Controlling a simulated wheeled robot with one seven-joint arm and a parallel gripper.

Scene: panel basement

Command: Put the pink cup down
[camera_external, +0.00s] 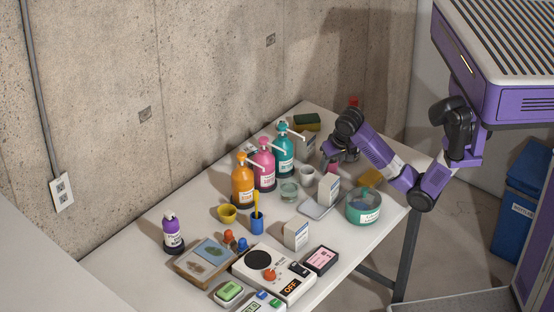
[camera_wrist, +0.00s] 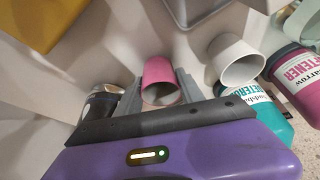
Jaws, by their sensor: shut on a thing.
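The pink cup (camera_wrist: 160,82) is between the two fingers of my gripper (camera_wrist: 160,92) in the wrist view, with its open mouth facing the camera. The fingers are shut on its sides. In the external view my gripper (camera_external: 335,160) is over the far right part of the white table (camera_external: 190,205); the cup is mostly hidden there. I cannot tell whether the cup touches the table.
A white cup (camera_wrist: 238,62) stands close beside the pink cup. Pump bottles in teal (camera_external: 284,155), pink (camera_external: 264,171) and orange (camera_external: 242,187) line the wall side.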

